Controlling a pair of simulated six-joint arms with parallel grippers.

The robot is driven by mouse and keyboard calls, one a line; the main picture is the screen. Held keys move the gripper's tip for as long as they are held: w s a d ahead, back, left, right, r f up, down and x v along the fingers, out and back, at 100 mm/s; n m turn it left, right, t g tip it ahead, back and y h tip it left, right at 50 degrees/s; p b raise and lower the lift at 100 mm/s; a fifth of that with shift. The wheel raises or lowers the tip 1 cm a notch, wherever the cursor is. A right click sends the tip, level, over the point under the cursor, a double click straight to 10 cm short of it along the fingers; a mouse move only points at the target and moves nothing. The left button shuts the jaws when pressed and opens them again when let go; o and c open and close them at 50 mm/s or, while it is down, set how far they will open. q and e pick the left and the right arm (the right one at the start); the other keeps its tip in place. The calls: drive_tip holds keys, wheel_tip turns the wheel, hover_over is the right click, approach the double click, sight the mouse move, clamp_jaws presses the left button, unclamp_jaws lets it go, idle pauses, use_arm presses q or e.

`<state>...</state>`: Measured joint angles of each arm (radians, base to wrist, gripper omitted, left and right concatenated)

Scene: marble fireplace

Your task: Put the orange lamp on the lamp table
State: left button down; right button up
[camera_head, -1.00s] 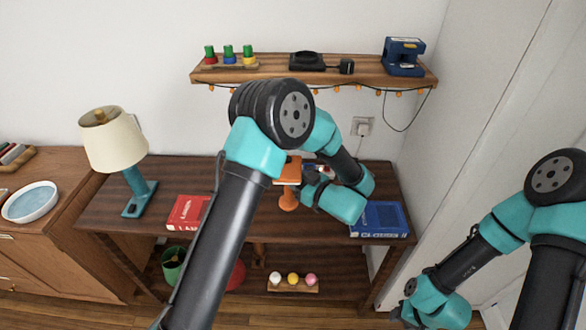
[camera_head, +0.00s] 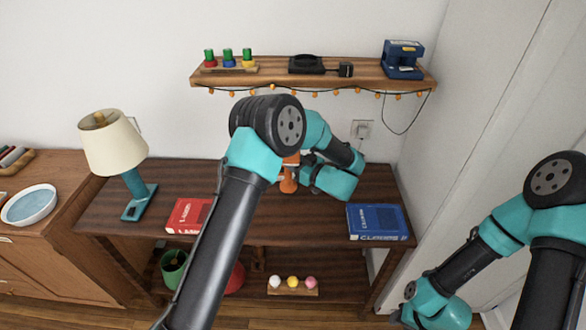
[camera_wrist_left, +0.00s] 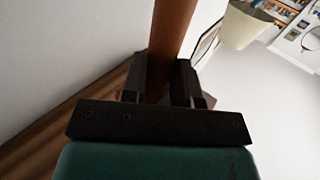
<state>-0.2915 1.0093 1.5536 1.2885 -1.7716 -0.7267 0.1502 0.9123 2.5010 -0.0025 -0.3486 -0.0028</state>
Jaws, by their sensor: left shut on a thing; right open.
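The orange lamp (camera_head: 288,183) is mostly hidden behind my left arm in the head view; only an orange lower part shows, over the back of the dark wooden table (camera_head: 330,205). My left gripper (camera_head: 304,164) is partly hidden by its own arm there. In the left wrist view its two dark fingers (camera_wrist_left: 162,88) are shut around an orange-brown post (camera_wrist_left: 172,32), the lamp's stem. I cannot tell whether the base touches the table. My right gripper (camera_head: 402,314) is open and empty at the lower right, in front of the table.
A teal lamp with cream shade (camera_head: 114,145) stands at the table's left. A red book (camera_head: 188,215) and blue book (camera_head: 377,221) lie on the table. A wall shelf (camera_head: 270,76) holds small items above. The tabletop between the books is partly hidden by my left arm.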

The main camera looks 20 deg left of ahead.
use_arm(q)
drive_tip(key=shift+w+a+f, duration=0.1)
drive_tip(key=shift+w+f, duration=0.05)
drive_tip(key=shift+f, duration=0.75)
drive_tip(key=shift+w+f, duration=0.1)
drive_tip(key=shift+f, duration=0.85)
drive_tip(key=c, duration=0.9)
unclamp_jaws()
drive_tip(key=v, duration=1.2)
